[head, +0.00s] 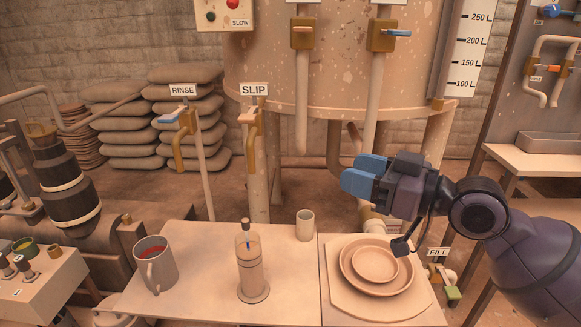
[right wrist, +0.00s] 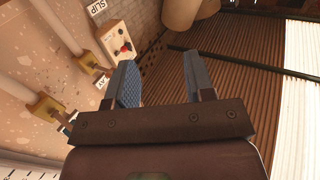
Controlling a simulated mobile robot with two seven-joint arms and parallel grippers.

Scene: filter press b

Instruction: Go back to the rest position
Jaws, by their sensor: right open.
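My right gripper (head: 362,176) is raised above the right part of the table, with its blue fingers pointing left in the head view. In the right wrist view its two fingers (right wrist: 162,82) stand apart with nothing between them. It touches nothing that I can see. My left gripper is in neither view.
Below my right gripper, nested plates (head: 350,282) lie on a board. A beige cup (head: 305,225), a bottle-like press (head: 251,275) and a grey mug (head: 155,268) with red contents stand on the table (head: 205,300). Behind are the tank (head: 340,75) and its valve pipes.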

